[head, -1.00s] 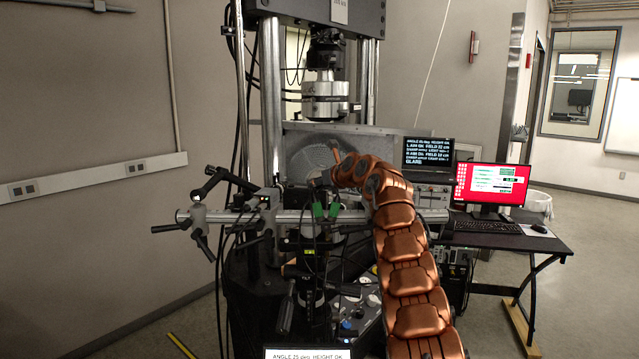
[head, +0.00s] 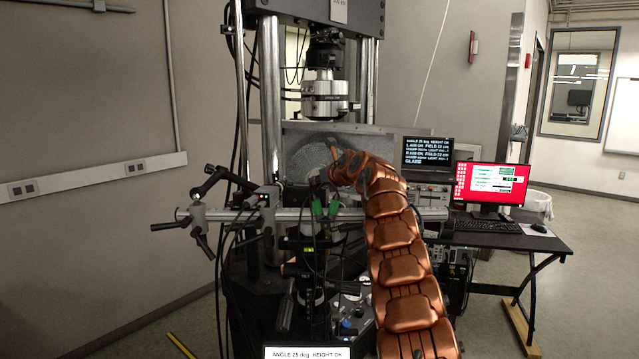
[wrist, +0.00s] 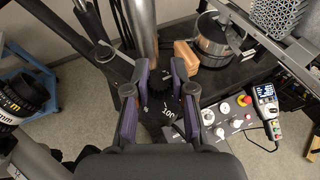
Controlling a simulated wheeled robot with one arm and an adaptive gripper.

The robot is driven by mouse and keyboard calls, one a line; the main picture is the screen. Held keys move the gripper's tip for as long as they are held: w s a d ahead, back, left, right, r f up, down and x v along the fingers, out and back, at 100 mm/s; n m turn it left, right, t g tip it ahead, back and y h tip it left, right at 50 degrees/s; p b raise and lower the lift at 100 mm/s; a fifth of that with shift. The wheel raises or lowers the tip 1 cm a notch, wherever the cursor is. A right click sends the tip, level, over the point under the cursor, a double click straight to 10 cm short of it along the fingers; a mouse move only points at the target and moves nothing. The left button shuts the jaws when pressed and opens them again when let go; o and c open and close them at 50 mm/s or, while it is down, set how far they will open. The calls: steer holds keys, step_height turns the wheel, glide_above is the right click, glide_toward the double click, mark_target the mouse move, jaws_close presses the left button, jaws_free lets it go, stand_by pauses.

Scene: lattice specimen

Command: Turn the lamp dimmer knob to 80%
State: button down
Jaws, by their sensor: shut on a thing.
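A black round knob (wrist: 160,82) with pale marks around it shows in the wrist view, between the purple finger pads of my gripper (wrist: 160,74). The pads are closed on its sides. A dark screen (head: 428,153) with white text lines, including angle, height, field and glare, stands behind the arm.
A control panel (wrist: 228,118) with several knobs and a red button lies right of my gripper in the wrist view. A metal pot (wrist: 213,42) stands above. A horizontal rail (head: 345,214) with clamps and cables crosses the rig.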

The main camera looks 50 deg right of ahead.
steer(key=shift+a+r+m+g+h+p, duration=0.15)
steer(key=shift+m+g+h+p, duration=0.15)
steer(key=shift+m+h, duration=0.5)
steer(key=shift+f+m+g+h, duration=0.25)
steer(key=shift+m+g+h, duration=0.25)
steer(key=shift+m+h, duration=0.4)
steer(key=shift+m+g+h, duration=0.5)
steer(key=shift+h, duration=0.1)
steer(key=shift+m, duration=0.3)
steer(key=c, duration=1)
jaws_free()
steer(key=shift+s, duration=0.1)
steer(key=shift+o, duration=0.2)
steer(key=shift+h, duration=0.3)
steer(key=shift+r, duration=0.15)
